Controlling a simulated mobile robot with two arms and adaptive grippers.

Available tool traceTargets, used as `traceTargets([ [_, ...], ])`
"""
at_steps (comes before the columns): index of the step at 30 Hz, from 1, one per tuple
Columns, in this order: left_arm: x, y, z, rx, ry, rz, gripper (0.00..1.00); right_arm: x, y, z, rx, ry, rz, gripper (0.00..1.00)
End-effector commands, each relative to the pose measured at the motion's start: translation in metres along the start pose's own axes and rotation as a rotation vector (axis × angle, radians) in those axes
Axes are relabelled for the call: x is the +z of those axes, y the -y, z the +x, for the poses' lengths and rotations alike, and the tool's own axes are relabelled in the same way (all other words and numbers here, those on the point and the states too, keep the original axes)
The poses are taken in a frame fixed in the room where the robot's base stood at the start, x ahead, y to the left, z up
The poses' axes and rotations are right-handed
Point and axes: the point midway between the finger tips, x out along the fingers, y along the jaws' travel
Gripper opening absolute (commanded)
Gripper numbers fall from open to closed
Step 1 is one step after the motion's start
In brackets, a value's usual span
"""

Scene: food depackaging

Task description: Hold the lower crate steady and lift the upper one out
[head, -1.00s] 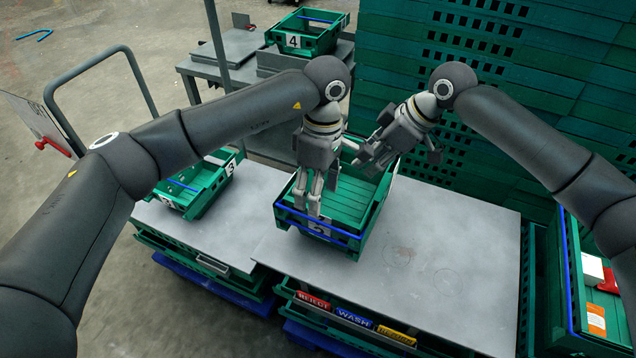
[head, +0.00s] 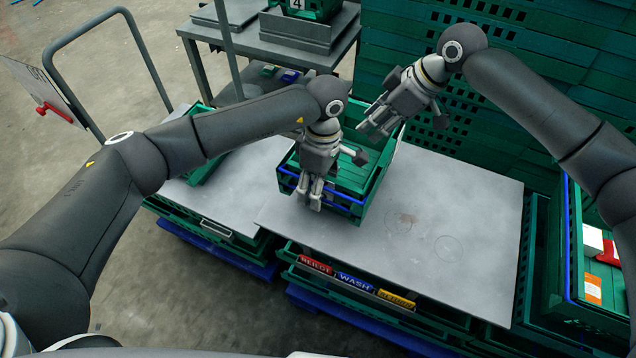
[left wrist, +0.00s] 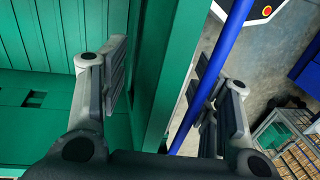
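A green crate (head: 352,174) with a blue bar (head: 345,209) along its front stands on the grey tabletop. Its right side seems to show two close walls, but I cannot clearly tell the upper crate from the lower. My left gripper (head: 315,198) is at the crate's front edge, fingers pointing down, hiding the number label. In the left wrist view its fingers (left wrist: 162,85) are apart, with the green wall (left wrist: 160,60) and blue bar (left wrist: 212,75) between them. My right gripper (head: 375,122) is above the crate's far right edge; its finger gap is unclear.
The grey tabletop (head: 440,215) is bare right of the crate. Another green crate (head: 205,172) stands left, partly behind my left arm. Crate number 4 (head: 318,10) stands on a trolley behind. Stacked green crates (head: 520,80) form a wall at the back right.

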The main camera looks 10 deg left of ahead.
Motion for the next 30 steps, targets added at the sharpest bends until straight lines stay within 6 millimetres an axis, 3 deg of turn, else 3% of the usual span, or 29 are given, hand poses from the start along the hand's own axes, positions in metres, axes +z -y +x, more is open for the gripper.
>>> traceTargets([
  [1,0.0001,-0.0001,-0.0002,0.0,0.0,0.0,0.48,0.0,0.0,0.0,0.0,0.0,0.0,0.36],
  [12,0.0002,-0.0002,-0.0005,0.001,0.0,0.0,0.01,0.0,0.0,0.0,0.0,0.0,0.0,0.36],
  [13,0.0002,-0.0002,-0.0005,0.001,0.0,0.0,0.0,0.0,0.0,0.0,0.0,0.0,0.0,0.36],
  [14,0.0002,-0.0002,-0.0004,0.001,0.0,0.0,0.34,0.0,0.0,0.0,0.0,0.0,0.0,0.36],
  [19,0.0001,-0.0001,-0.0004,0.0,0.0,0.0,0.56,0.0001,0.0,0.0,0.0,0.0,0.0,0.36],
  [30,0.0001,-0.0004,-0.0029,0.001,0.0,0.0,0.58,0.0,0.0,-0.0001,0.0,0.0,0.0,0.36],
])
